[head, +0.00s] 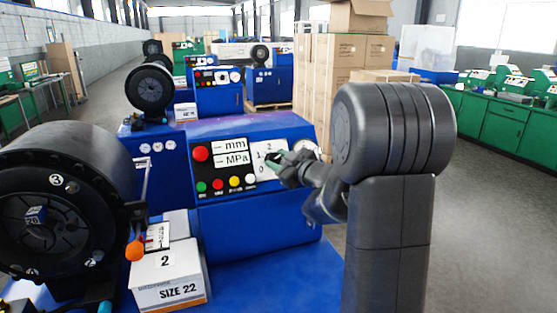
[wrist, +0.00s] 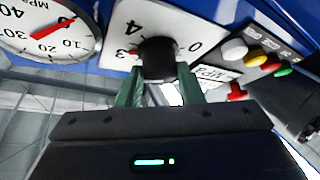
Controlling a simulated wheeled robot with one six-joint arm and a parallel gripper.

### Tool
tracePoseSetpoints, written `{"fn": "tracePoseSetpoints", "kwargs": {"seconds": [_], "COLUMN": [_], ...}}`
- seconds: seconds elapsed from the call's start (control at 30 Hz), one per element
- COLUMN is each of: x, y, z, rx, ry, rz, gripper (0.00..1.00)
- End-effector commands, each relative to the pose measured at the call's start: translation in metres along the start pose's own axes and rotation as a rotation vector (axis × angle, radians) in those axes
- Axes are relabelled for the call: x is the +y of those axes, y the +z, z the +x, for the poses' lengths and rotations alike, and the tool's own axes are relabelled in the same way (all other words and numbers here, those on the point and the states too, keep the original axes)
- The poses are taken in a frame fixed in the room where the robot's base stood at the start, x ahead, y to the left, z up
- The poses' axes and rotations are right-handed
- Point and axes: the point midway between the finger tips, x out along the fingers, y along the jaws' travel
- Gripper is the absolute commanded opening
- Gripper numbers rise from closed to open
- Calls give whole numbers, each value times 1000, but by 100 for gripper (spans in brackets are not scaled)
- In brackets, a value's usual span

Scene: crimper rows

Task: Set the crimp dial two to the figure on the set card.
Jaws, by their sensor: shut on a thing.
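The dial's white plate (wrist: 178,20) fills the top middle of the wrist view, turned over, with a 0 at right and a 3 at lower left. It also shows in the head view (head: 265,173), partly behind my gripper. The black knob (wrist: 157,55) stands on the plate. My gripper (wrist: 160,78) is shut on the knob, one green finger on each side; it also shows in the head view (head: 287,160). A small red mark shows on the plate's left; I cannot make out the knob's pointer. A small card (head: 157,236) stands behind the white box; its figure is too small to read.
The blue machine (head: 255,215) bears red, green and yellow buttons (head: 217,184) beside the dial. A round gauge (wrist: 50,28) is close on the dial's other side. A white SIZE 22 box (head: 168,275) and a large black crimper head (head: 50,215) stand at left.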

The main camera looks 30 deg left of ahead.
Motion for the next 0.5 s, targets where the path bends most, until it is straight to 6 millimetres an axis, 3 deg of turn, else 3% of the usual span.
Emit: {"fn": "tracePoseSetpoints", "kwargs": {"seconds": [0.5], "x": [1], "y": [0], "z": [0], "rx": [-4], "ry": [-66], "rz": [-96], "gripper": [11]}}
